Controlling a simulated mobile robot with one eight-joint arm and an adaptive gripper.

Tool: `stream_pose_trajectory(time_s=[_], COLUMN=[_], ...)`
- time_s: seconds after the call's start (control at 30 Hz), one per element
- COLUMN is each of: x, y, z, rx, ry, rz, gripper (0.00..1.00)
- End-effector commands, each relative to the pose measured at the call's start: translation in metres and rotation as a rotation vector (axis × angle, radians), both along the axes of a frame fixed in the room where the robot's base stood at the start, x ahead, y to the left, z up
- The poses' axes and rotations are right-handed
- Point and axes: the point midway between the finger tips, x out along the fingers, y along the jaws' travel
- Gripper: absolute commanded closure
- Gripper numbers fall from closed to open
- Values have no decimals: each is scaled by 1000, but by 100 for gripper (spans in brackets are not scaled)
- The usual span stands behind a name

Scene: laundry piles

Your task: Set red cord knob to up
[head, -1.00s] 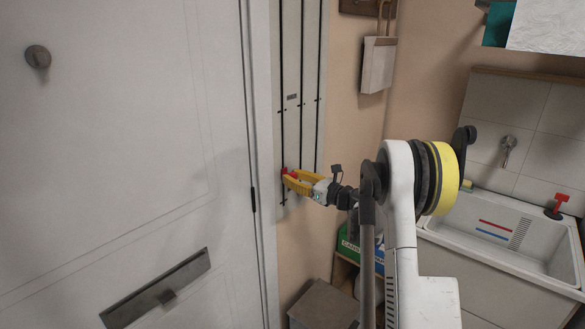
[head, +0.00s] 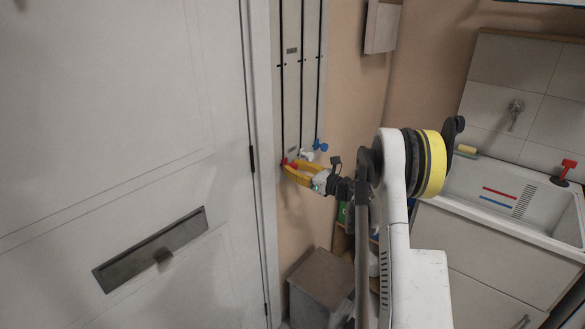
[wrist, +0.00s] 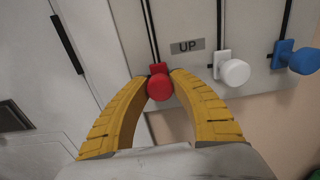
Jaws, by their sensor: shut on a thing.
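The red cord knob (head: 284,162) is at the lower end of the left cord on a pale wall panel (head: 292,100). In the wrist view the red knob (wrist: 159,86) sits between the tips of my yellow gripper (wrist: 160,78), which is shut on it. My gripper (head: 289,167) is also at the panel's lower left in the head view. A grey label reading UP (wrist: 187,46) is just right of the red knob's cord.
A white knob (wrist: 235,72) and a blue knob (wrist: 302,61) hang on the neighbouring cords, close to my right finger. A white door (head: 110,120) is left of the panel. A grey bin (head: 320,285) stands below and a sink (head: 490,198) is at right.

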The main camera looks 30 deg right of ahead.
Motion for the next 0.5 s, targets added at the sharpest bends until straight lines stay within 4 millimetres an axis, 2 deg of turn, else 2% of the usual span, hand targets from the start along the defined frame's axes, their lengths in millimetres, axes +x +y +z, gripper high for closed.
stream_pose_trajectory(time_s=[0.03, 0.1, 0.37, 0.5], x=[0, 0, 0, -8], y=[1, 1, 0, -3], z=[-1, 0, 0, 0], rx=[-1, -1, 0, 0], ry=[1, 1, 0, 0], rz=[2, 2, 0, -1], gripper=[68, 49, 49, 49])
